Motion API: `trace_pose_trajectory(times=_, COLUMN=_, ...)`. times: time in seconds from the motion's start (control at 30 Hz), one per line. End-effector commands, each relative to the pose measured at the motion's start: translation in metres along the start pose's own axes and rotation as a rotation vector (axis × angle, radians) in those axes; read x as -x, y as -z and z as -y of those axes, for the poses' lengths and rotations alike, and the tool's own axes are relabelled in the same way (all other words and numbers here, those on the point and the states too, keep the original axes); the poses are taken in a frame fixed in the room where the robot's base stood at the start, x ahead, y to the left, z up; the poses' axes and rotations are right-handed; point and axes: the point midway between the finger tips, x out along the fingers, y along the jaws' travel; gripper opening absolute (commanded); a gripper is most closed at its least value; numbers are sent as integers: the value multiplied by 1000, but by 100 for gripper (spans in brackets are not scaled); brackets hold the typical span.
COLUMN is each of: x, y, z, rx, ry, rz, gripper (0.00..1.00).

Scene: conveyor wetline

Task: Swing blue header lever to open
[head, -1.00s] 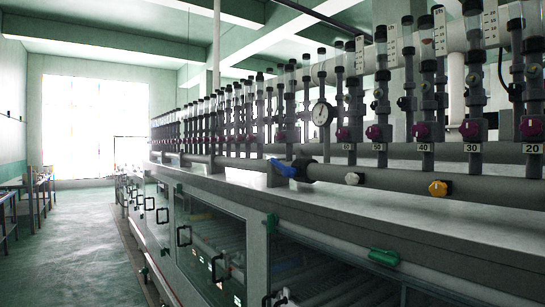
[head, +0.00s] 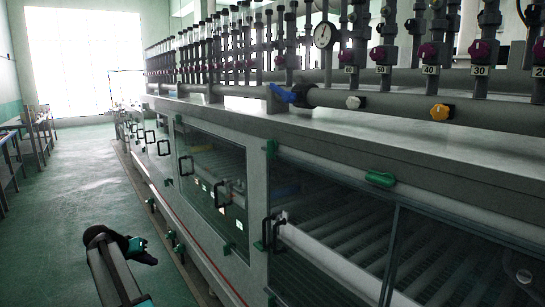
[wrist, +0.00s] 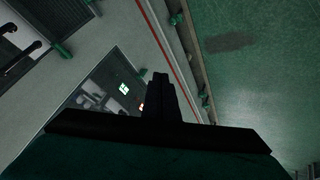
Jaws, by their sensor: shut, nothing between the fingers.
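The blue header lever (head: 284,94) is on the grey header pipe that runs along the top of the machine. It points left and slightly up from its dark valve body, near the pressure gauge. My gripper (head: 152,260) is low at the left in the head view, over the green floor beside the machine, far from the lever and below it. In the wrist view its dark fingers (wrist: 160,82) are together with nothing between them. The lever is not visible in the wrist view.
A white knob (head: 355,102) and a yellow knob (head: 440,112) sit along the same pipe, right of the lever. The round gauge (head: 324,36) stands above it. Glazed doors with black handles (head: 223,193) line the machine's front. The aisle floor (head: 75,185) is open.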

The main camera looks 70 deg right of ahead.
Motion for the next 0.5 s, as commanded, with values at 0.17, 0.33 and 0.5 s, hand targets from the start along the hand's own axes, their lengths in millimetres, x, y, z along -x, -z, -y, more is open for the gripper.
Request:
trace_pose_trajectory(times=0.17, x=26, y=74, z=-53, rx=-135, ry=-48, rz=-70, gripper=0)
trace_pose_trajectory(times=0.33, x=57, y=136, z=-110, rx=-262, ry=-95, rz=-137, gripper=0)
trace_pose_trajectory(times=0.5, x=91, y=190, z=-173, rx=-392, ry=-144, rz=-206, gripper=0)
